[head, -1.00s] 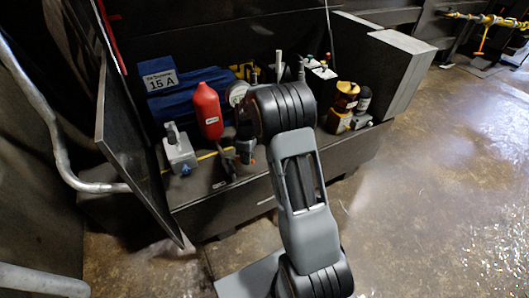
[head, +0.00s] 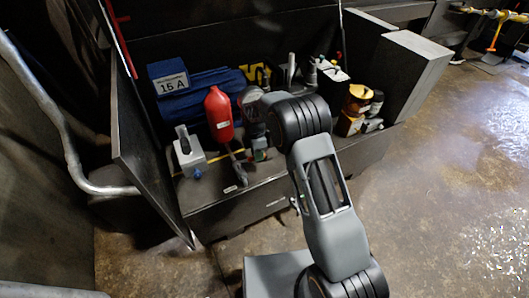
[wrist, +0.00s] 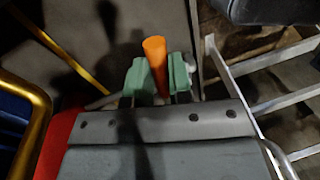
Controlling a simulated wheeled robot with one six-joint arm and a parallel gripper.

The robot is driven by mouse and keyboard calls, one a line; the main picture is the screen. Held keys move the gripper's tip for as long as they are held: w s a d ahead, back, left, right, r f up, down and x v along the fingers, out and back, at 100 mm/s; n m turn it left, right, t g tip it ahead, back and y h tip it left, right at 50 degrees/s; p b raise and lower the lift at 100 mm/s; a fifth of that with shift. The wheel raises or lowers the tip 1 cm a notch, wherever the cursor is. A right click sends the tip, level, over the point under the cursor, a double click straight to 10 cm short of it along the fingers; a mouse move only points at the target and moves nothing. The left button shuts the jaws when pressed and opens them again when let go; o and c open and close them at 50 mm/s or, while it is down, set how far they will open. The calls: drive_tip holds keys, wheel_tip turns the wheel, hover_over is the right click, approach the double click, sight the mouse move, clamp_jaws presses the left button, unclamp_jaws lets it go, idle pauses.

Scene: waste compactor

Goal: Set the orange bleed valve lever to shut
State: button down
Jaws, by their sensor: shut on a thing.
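The orange lever (wrist: 154,52) shows in the wrist view as a short, slightly tapered orange bar. My gripper (wrist: 158,82) is shut on it, with one green fingertip on each side. The free end of the lever sticks out upward in the picture beyond the fingertips; its lower part is hidden behind the gripper. In the head view my gripper (head: 259,153) is low over the dark bench, just right of the red bottle. I cannot make out the lever there. The valve body is mostly hidden, so the valve's setting cannot be told.
The red bottle (head: 219,115) and a grey metal box with a handle (head: 188,153) stand to the left of my gripper. A blue case (head: 200,90) lies behind. Amber and dark containers (head: 358,100) stand at right. A dark upright panel (head: 145,145) borders the left side.

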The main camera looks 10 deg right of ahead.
idle(0.4)
drive_tip(key=c, duration=1)
unclamp_jaws()
drive_tip(key=shift+c, duration=0.2)
drive_tip(key=shift+r+p, duration=0.3)
drive_tip(key=shift+r, duration=0.25)
wheel_tip(320, 180, up, 3)
drive_tip(key=shift+s+p, duration=0.15)
drive_tip(key=shift+p, duration=0.45)
drive_tip(key=s+d+r+p, duration=0.3)
drive_tip(key=s+r, duration=0.6)
drive_tip(key=s, duration=0.4)
drive_tip(key=shift+s, duration=0.15)
drive_tip(key=shift+c, duration=0.3)
